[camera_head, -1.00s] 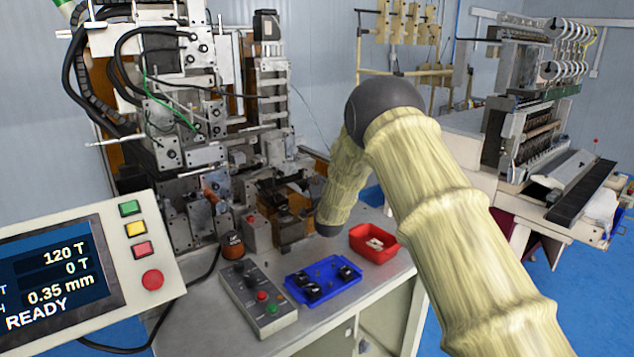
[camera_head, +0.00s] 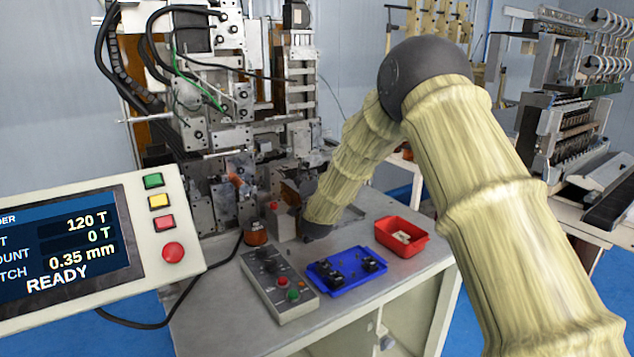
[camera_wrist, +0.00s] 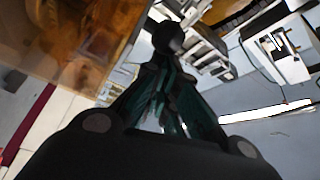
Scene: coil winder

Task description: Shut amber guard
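An amber see-through panel, which looks like the amber guard (camera_wrist: 65,35), fills the upper left of the wrist view. In the head view, amber sheet shows behind the winder's left side (camera_head: 150,130); I cannot tell whether it is the same part. My gripper (camera_wrist: 166,58) reaches up the middle of the wrist view, just right of the panel's edge. Its dark teal fingers converge near a round dark knob-like shape (camera_wrist: 168,37); whether they touch or hold it is unclear. In the head view my forearm hides the gripper by the winder's front.
On the bench stand a grey button box (camera_head: 278,283), a blue tray (camera_head: 345,285) with black parts, and a red bin (camera_head: 402,237). A control panel (camera_head: 65,250) reading READY is at the left. Another machine (camera_head: 575,130) stands at the right.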

